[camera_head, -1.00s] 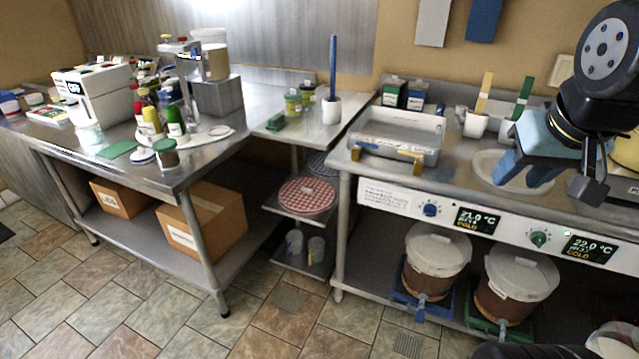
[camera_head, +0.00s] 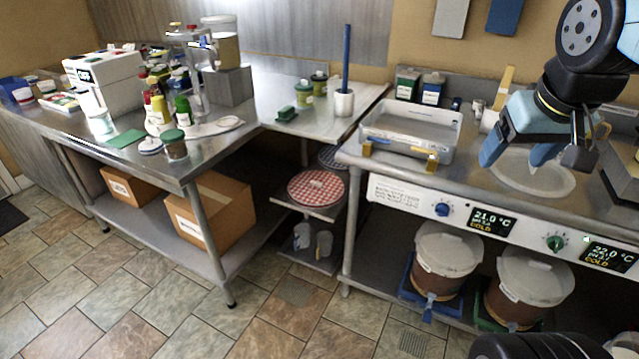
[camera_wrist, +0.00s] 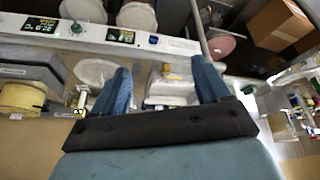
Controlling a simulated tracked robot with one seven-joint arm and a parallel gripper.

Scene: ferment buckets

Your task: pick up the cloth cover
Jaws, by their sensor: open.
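The cloth cover (camera_head: 316,189) is a round red-and-white checked cloth. It lies on the upper shelf under the corner counter, between the two steel tables. In the wrist view a small pinkish round patch (camera_wrist: 221,45) near the top appears to be the same cover. My gripper (camera_head: 530,145) is open and empty, up at the right above the right-hand counter, well apart from the cover. Its two blue fingers also stand apart in the wrist view (camera_wrist: 160,75).
A clear tray (camera_head: 411,133) stands on the right counter, left of my gripper. Two lidded buckets (camera_head: 447,251) (camera_head: 528,281) stand below that counter. Cardboard boxes (camera_head: 212,215) sit under the left table. Grey cups (camera_head: 313,240) stand on the shelf below the cover. The tiled floor in front is clear.

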